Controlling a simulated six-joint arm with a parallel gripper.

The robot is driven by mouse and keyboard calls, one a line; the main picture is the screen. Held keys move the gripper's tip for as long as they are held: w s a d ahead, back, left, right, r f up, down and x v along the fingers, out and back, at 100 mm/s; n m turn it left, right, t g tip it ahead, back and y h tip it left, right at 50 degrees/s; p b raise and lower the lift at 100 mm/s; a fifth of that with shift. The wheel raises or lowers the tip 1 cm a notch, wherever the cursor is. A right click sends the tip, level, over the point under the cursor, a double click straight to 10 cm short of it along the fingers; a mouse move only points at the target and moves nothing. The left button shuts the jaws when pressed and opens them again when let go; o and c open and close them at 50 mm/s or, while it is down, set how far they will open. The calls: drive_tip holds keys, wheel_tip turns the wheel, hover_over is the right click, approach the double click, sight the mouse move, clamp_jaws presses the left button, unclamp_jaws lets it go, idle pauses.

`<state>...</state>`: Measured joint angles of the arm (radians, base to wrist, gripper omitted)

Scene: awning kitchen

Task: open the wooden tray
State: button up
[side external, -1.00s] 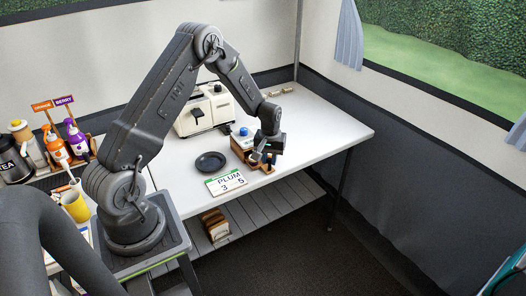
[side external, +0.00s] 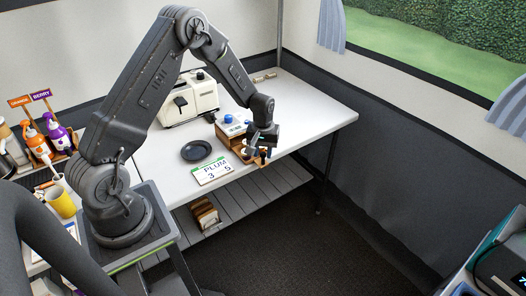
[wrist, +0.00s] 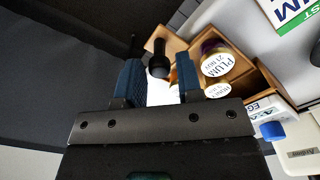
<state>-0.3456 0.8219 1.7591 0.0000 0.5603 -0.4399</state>
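The wooden tray (wrist: 172,46) stands pulled out from the front of a small wooden box (side external: 230,131), its inside exposed. It holds labelled jars, one reading PLUM (wrist: 216,62) and a smaller one (wrist: 218,90) beside it. A black knob (wrist: 158,56) shows at the tray's outer end. My gripper (side external: 261,153) is low over this end, beyond the table's front edge. In the wrist view my gripper (wrist: 160,82) has its two blue pads apart, with the knob between and just past their tips. I see no firm grip on it. The gripper partly hides the tray.
A dark plate (side external: 196,150) and a PLUM 3 5 card (side external: 212,171) lie left of the box. A cream toaster-like appliance (side external: 188,98) stands behind. The table's right side is clear; a slatted shelf (side external: 245,200) is below.

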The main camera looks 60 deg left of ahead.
wheel_tip(320, 180, up, 14)
drive_tip(key=shift+f, duration=0.15)
idle(0.3)
drive_tip(key=s+d+r+m+t, duration=0.2)
drive_tip(key=s+d+r, duration=0.3)
drive_tip(key=r, duration=0.2)
drive_tip(key=s+d+r+m+t, duration=0.1)
drive_tip(key=s+d+r+m, duration=0.2)
drive_tip(key=s+d+r, duration=0.3)
drive_tip(key=s+d+r+m+t, duration=0.1)
drive_tip(key=s+d+m, duration=0.1)
drive_tip(key=s, duration=0.4)
drive_tip(key=s+d+r+m+t, duration=0.1)
drive_tip(key=s+d+r+m, duration=0.1)
drive_tip(key=s, duration=0.4)
drive_tip(key=shift+s+d+r+t, duration=0.25)
drive_tip(key=shift+r+t, duration=0.05)
